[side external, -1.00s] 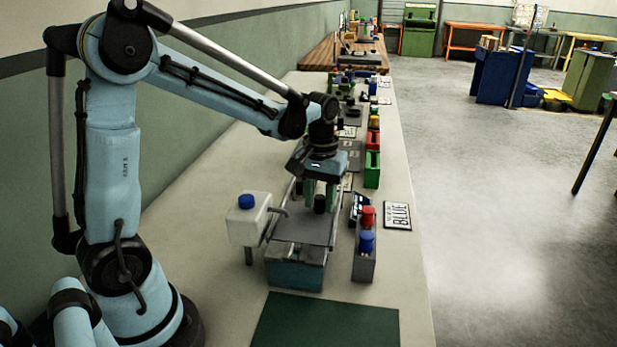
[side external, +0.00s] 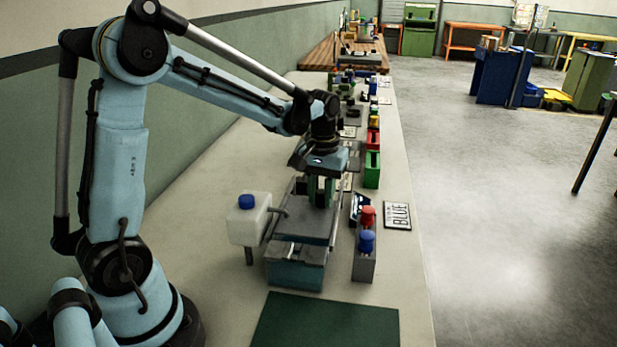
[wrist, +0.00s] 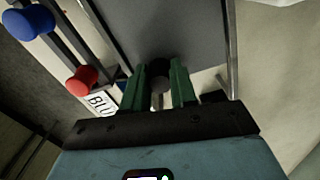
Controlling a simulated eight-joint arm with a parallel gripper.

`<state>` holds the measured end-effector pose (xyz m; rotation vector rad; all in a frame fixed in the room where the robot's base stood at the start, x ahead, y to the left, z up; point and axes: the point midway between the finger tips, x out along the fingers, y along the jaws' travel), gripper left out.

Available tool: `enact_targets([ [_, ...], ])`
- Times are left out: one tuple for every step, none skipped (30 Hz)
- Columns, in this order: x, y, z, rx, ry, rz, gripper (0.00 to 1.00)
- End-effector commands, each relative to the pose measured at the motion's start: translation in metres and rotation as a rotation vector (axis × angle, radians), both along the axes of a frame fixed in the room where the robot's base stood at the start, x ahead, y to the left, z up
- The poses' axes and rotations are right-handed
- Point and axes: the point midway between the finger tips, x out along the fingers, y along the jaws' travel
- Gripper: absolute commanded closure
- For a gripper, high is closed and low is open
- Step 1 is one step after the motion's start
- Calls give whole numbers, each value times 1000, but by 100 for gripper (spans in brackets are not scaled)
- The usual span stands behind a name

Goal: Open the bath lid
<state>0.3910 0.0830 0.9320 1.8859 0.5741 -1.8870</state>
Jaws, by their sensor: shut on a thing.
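The bath is a blue-grey box (side external: 295,274) on the bench in the side view. Its flat grey lid (side external: 302,227) sits back from the front end, and a strip of the bath's top shows in front of it. The lid also fills the upper middle of the wrist view (wrist: 150,30). My gripper (side external: 321,200) is above the lid's far end, its green fingers shut on the dark round lid knob. The wrist view shows the knob (wrist: 160,76) between the fingertips. The bath's inside is hard to make out.
A white canister with a blue cap (side external: 249,222) stands left of the bath. A grey rack (side external: 364,266) with red and blue-topped items stands close on the right, by a BLUE plate (side external: 397,215). A green mat (side external: 325,322) lies in front. A green bin (side external: 372,170) stands further back.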

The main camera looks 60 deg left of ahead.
Motion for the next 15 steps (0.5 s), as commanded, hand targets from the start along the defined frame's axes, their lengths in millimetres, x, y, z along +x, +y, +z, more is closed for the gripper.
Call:
enact_targets([
  [9,8,1,-2,-1,2,100],
  [14,12,1,-2,-1,3,100],
  [19,18,1,-2,-2,3,100],
  [24,22,1,-2,-2,2,100],
  [28,27,1,-2,-2,2,100],
  [33,32,1,-2,-2,2,100],
  [37,35,1,-2,-2,2,100],
  [40,38,1,-2,-2,2,100],
  [44,42,1,-3,-2,0,100],
  [47,45,1,-3,-2,0,100],
  [49,47,1,-3,-2,0,100],
  [51,50,1,-3,-3,0,100],
  [52,51,1,-3,-3,0,100],
  [53,52,1,-3,-3,0,100],
  [54,53,1,-3,-3,-1,100],
])
